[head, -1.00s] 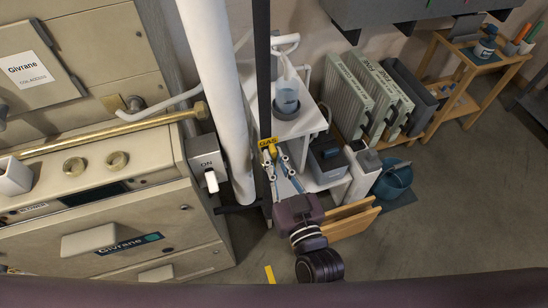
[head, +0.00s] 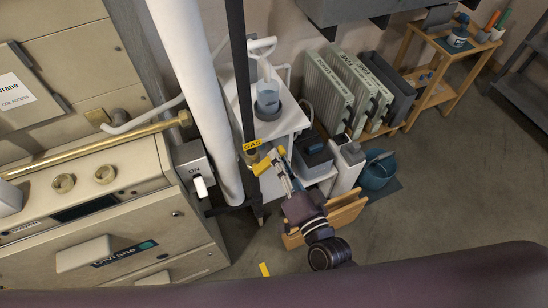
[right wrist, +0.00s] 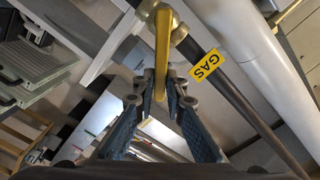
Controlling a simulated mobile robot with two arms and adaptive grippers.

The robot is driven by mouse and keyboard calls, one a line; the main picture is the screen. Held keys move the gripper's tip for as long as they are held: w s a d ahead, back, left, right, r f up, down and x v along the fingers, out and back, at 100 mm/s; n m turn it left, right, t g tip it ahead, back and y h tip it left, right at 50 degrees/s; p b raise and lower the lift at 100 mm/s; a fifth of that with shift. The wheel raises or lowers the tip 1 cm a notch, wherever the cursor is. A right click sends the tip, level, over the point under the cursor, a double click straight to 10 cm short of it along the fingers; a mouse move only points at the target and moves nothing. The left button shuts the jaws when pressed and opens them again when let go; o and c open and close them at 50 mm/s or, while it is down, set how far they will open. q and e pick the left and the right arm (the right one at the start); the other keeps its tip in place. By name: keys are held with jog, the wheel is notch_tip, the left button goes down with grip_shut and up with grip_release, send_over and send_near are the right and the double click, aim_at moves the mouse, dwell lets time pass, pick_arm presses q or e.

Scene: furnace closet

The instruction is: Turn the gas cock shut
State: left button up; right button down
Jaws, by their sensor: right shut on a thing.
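The gas cock's yellow lever (head: 263,166) sits on the dark vertical gas pipe (head: 237,70), just below a yellow GAS tag (head: 252,144). In the right wrist view the lever (right wrist: 162,45) comes off a brass fitting (right wrist: 179,34) and stands out at an angle from the pipe. My right gripper (head: 277,160) is shut on the lever. Its fingertips (right wrist: 163,88) sit on both sides of the lever's free end, partly hiding it. My left gripper is out of view.
A thick white pipe (head: 195,90) and a grey ON switch box (head: 192,165) stand left of the gas pipe, beside the beige furnace (head: 90,190). A white shelf unit (head: 290,122) is close behind. A wooden crate (head: 345,212) lies beneath my right arm. Floor at right is clear.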

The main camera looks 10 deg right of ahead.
jog(key=shift+w+d+f+m+b, duration=0.1)
jog(key=shift+d+f+m+b, duration=0.15)
jog(key=shift+f+m+b, duration=0.75)
jog(key=shift+w+d+f+m+b, duration=0.2)
jog(key=shift+f+m, duration=0.25)
jog(key=shift+m, duration=1.15)
jog(key=shift+s+d+f+m+b, duration=0.1)
jog(key=shift+d+f+m+b, duration=0.2)
jog(key=shift+f+m+b, duration=0.7)
jog(key=shift+r+m+p, duration=0.2)
jog(key=shift+m+p, duration=0.2)
jog(key=c, duration=2)
grip_release()
jog(key=shift+o, duration=0.2)
jog(key=v, duration=1.2)
